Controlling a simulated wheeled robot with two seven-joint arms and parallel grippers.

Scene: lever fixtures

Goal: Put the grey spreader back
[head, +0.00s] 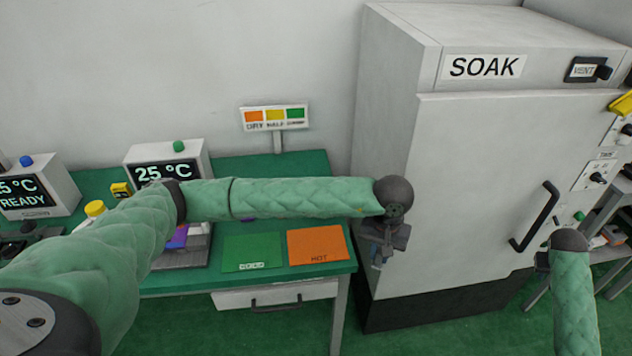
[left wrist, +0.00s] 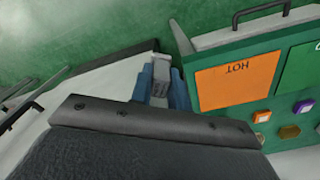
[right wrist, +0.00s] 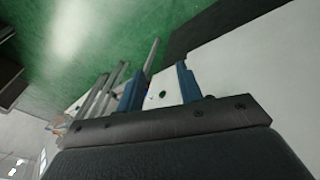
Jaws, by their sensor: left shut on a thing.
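My left gripper (head: 377,260) hangs in front of the oven's left side, past the right edge of the green bench. In the left wrist view its blue fingers (left wrist: 161,72) are shut on a small grey piece, the grey spreader (left wrist: 160,88). Much of the spreader is hidden by the fingers and wrist, and it is too small to make out in the head view. My right gripper (right wrist: 158,82) shows in the right wrist view with its blue fingers apart and nothing between them.
The SOAK oven (head: 480,150) is closed, with a black handle (head: 535,217). The green bench (head: 300,180) carries an orange HOT mat (head: 318,246), a green mat (head: 252,252), a colour-key sign (head: 274,117) and temperature displays (head: 166,170). A drawer (head: 275,297) sits below. Green floor is clear in front.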

